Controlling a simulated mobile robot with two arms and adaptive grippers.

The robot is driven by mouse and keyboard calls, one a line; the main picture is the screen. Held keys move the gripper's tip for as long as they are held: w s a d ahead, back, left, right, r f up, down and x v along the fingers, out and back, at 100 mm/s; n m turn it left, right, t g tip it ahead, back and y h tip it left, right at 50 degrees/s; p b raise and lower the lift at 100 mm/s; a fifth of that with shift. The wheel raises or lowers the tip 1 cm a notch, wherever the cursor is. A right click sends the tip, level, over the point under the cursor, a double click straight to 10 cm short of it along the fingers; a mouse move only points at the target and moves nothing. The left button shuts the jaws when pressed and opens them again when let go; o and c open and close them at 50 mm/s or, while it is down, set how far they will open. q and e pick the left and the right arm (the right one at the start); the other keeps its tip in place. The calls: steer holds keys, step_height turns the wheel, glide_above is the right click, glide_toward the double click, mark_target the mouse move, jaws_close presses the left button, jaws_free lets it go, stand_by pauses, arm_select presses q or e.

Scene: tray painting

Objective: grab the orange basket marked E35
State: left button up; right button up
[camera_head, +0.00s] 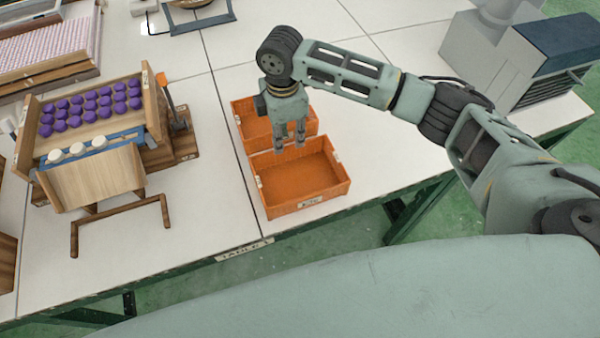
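Two orange baskets stand one behind the other on the white table. The front basket (303,179) looks empty and has a small white label on its front wall, too small to read surely. The rear basket (248,126) is partly hidden behind my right gripper and also has a small pale tag. I cannot tell from the lettering which one is E35. My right gripper (290,144) points down at the front basket's back wall, where the two baskets meet. Its fingers are apart with nothing visible between them; I cannot tell whether they touch the rim. My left gripper is not in view.
A wooden rack (91,178) with purple and cream round pieces stands left of the baskets. A grey machine (480,62) stands at the back right. The table's front edge lies close to the front basket.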

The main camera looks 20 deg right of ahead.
mark_target(288, 147)
steer(key=f, duration=0.4)
steer(key=shift+s+d+p, duration=0.2)
steer(key=shift+p, duration=0.2)
steer(key=shift+f, duration=0.5)
steer(key=shift+c, duration=0.5)
steer(key=c, duration=0.4)
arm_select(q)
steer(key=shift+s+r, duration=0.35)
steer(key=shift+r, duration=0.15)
arm_select(e)
jaws_close()
